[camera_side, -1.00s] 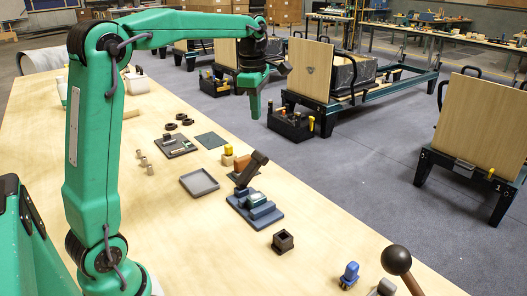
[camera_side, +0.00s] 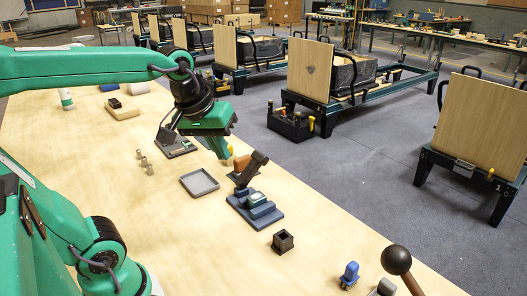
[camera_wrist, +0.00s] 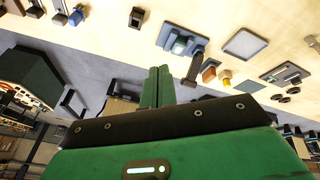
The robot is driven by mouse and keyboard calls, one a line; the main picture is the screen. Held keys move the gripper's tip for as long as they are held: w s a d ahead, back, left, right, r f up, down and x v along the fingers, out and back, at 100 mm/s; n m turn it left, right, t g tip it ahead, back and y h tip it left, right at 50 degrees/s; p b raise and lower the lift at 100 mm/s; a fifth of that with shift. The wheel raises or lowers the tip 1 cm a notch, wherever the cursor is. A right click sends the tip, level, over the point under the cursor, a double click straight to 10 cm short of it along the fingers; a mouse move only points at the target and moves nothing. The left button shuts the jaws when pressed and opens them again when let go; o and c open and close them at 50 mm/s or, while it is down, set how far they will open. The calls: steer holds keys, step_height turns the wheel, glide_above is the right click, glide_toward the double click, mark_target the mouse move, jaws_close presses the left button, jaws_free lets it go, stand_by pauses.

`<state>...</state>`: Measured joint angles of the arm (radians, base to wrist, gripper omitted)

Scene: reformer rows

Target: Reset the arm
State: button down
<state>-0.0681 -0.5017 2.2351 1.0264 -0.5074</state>
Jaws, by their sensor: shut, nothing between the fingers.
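My gripper (camera_side: 222,149) is in the middle of the side view, above the far edge of the wooden table (camera_side: 165,230). Its green fingers are shut and empty, pointing down and to the right. In the wrist view the fingers (camera_wrist: 157,75) lie side by side with nothing between them. My upper arm is folded low, and the forearm crosses the upper left of the picture.
A grey tray (camera_side: 199,194), a blue stepped fixture with a dark lever (camera_side: 268,211), and a dark square block (camera_side: 283,241) stand on the table. A ball-topped handle (camera_side: 397,260) rises at front right. Small metal cylinders (camera_side: 143,161) stand at left.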

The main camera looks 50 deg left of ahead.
steer(key=s+d+f+m+t, duration=0.1)
steer(key=s+d+f+m, duration=0.1)
steer(key=s+f+m, duration=0.2)
steer(key=s+m, duration=0.1)
steer(key=m, duration=0.1)
steer(key=shift+m, duration=0.3)
